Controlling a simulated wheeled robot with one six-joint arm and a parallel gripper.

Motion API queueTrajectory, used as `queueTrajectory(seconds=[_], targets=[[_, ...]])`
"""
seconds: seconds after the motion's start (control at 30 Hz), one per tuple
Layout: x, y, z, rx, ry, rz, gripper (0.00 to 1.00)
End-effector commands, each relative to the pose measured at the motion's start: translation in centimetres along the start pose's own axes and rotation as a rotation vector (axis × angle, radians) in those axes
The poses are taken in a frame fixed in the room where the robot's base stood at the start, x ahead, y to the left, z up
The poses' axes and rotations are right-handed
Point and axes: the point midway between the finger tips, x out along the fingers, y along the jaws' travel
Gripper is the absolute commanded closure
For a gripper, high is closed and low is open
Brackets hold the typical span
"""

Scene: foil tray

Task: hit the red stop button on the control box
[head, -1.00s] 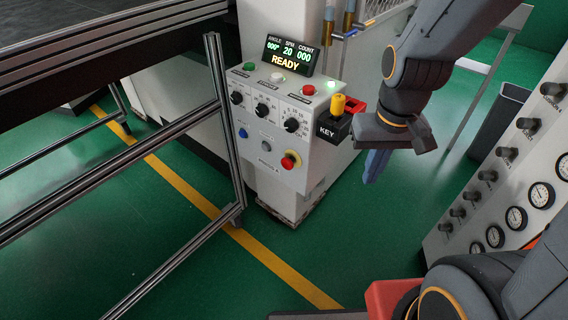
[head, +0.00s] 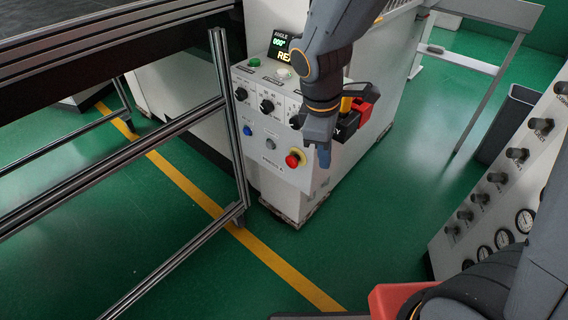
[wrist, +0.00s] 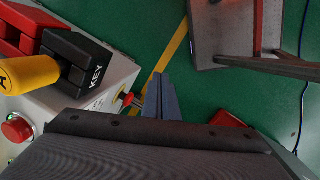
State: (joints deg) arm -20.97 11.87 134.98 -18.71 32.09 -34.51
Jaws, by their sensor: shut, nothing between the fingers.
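The control box (head: 258,158) is a pale panel with dials, buttons and a display. The red stop button (head: 293,160), in a yellow collar, sits low on its front face. My gripper (head: 324,160) is shut and empty, pointing down just right of the button in the head view, with a small gap between them in the picture. In the wrist view my shut fingers (wrist: 159,92) show right of the red stop button (wrist: 128,98), which is seen from the side. I see no clear contact. My arm hides the panel's upper right part.
A black KEY block with a yellow knob (head: 346,104) and a red part (head: 366,92) sticks out beside the panel, close to my wrist. Another red button (wrist: 16,129) shows in the wrist view. A metal frame (head: 228,130) stands left; a gauge panel (head: 500,190) stands right.

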Motion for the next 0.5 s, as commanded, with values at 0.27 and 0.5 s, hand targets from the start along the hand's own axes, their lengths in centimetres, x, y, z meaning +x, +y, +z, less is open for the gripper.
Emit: queueTrajectory(seconds=[0.27, 0.5], targets=[[0.6, -0.5, -9.7, -0.771, -0.087, 0.102, 1.00], [0.5, -1.2, -14.2, -1.123, -0.147, 0.156, 1.00]])
